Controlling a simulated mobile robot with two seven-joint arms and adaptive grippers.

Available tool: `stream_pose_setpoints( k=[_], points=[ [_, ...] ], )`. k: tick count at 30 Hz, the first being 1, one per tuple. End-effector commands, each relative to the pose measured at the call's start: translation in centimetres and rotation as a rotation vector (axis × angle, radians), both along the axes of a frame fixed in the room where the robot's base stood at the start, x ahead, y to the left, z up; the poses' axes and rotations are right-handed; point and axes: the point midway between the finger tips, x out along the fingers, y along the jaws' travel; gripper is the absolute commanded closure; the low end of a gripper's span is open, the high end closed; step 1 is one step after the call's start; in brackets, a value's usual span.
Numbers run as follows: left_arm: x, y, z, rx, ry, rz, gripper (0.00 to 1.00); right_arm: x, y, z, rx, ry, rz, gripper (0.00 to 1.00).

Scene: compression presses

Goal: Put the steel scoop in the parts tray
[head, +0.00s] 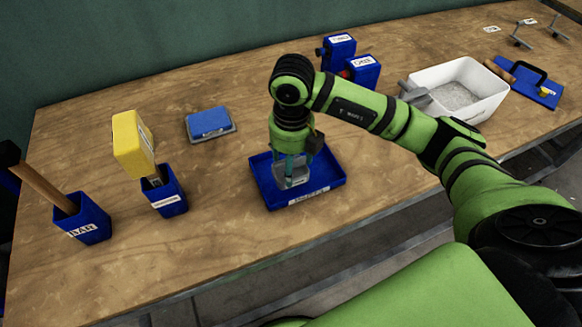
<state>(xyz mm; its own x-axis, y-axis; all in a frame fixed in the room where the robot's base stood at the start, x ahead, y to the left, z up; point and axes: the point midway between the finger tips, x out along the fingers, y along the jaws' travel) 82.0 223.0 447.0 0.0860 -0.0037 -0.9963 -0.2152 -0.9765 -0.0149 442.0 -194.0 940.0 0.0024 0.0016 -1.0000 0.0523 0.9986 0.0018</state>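The blue parts tray (318,194) stands near the front middle of the table, its white label facing me. A grey metal piece that looks like the steel scoop (292,179) is low inside the tray, partly covered by my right gripper. My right gripper (294,171) points straight down over the tray. Its teal fingers stand apart on either side of the grey piece. I cannot tell whether they press on it or whether it rests on the tray floor. My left gripper is not in view.
A white bin (490,102) of grey granules stands right, a grey piece (413,94) at its left edge. Blue holders with a hammer (42,188) and a yellow-headed tool (132,145) stand left. A blue-topped block (208,121) and blue boxes (338,52) sit behind.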

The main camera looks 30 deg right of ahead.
Motion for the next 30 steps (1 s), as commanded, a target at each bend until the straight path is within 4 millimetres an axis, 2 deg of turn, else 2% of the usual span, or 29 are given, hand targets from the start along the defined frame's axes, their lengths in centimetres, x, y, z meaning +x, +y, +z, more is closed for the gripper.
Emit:
stream_pose_setpoints(
  k=[3,9,22,23,24,30],
  points=[
    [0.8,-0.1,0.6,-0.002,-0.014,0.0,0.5,-0.2,0.2,-1.1,-0.001,0.006,-0.001,0.75],
    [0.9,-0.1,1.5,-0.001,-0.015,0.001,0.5,-0.1,0.2,-3.7,0.0,0.003,0.001,0.75],
    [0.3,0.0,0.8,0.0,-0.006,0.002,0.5,-0.1,0.1,-4.7,0.0,0.0,0.002,0.75],
    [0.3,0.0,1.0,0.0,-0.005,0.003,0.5,-0.1,0.1,-4.5,-0.001,0.0,0.002,0.19],
    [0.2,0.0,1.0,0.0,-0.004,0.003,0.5,-0.1,0.1,-4.4,-0.001,0.001,0.002,0.08],
    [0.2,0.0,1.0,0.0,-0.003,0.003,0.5,-0.1,0.1,-4.4,-0.001,0.001,0.001,0.08]
  ],
)
